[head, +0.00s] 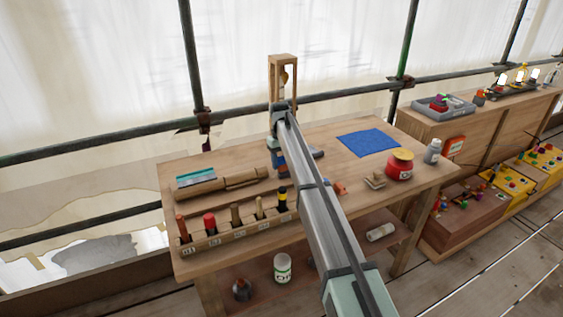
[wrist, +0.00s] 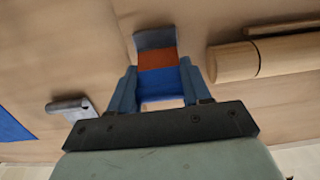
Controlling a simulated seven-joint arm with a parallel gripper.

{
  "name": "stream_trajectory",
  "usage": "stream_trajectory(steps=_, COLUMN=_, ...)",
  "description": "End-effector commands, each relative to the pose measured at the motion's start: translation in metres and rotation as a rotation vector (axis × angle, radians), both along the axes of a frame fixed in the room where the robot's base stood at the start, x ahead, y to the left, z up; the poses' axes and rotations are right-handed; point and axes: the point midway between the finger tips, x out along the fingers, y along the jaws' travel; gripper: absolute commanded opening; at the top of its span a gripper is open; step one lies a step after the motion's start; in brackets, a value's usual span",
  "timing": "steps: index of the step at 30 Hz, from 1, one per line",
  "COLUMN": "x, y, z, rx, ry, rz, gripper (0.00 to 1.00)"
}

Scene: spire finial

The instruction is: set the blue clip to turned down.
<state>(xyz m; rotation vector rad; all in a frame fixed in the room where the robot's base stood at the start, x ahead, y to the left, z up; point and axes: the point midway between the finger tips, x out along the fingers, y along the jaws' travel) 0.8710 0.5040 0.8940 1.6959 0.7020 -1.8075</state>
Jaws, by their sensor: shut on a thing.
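The blue clip (wrist: 160,84) is between the two fingers of my gripper (wrist: 159,82) in the wrist view. My gripper is shut on it, one finger on each side. Beyond the blue part, in line with it, are a rust-brown band and a grey end. I cannot tell whether these belong to the same piece, or which way the clip is turned. In the head view my arm covers most of this spot, near the back middle of the workbench (head: 330,146).
A wooden cylinder (wrist: 232,63) lies close to the right finger. A small grey piece (wrist: 72,108) lies to the left. The bench also holds a tool rack (head: 237,234), a blue cloth (head: 368,142), a red jar (head: 399,168) and a tall wooden frame (head: 273,72).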

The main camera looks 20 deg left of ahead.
Motion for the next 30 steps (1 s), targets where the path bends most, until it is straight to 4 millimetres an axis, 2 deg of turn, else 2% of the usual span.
stream_trajectory(steps=1, x=0.0051, y=0.0040, z=-0.0013, rx=-0.026, ry=0.028, rz=0.001, gripper=0.17)
stream_trajectory(steps=9, x=0.0067, y=0.0057, z=-0.0063, rx=-0.139, ry=0.139, rz=0.001, gripper=0.17)
stream_trajectory(steps=20, x=0.0048, y=0.0045, z=-0.0065, rx=-0.153, ry=0.151, rz=0.000, gripper=0.17)
stream_trajectory(steps=21, x=0.0048, y=0.0045, z=-0.0065, rx=-0.153, ry=0.151, rz=0.000, gripper=0.51)
stream_trajectory(steps=28, x=0.0050, y=0.0048, z=-0.0061, rx=-0.151, ry=0.151, rz=0.000, gripper=0.73)
stream_trajectory(steps=30, x=0.0049, y=0.0049, z=-0.0060, rx=-0.151, ry=0.151, rz=0.000, gripper=0.73)
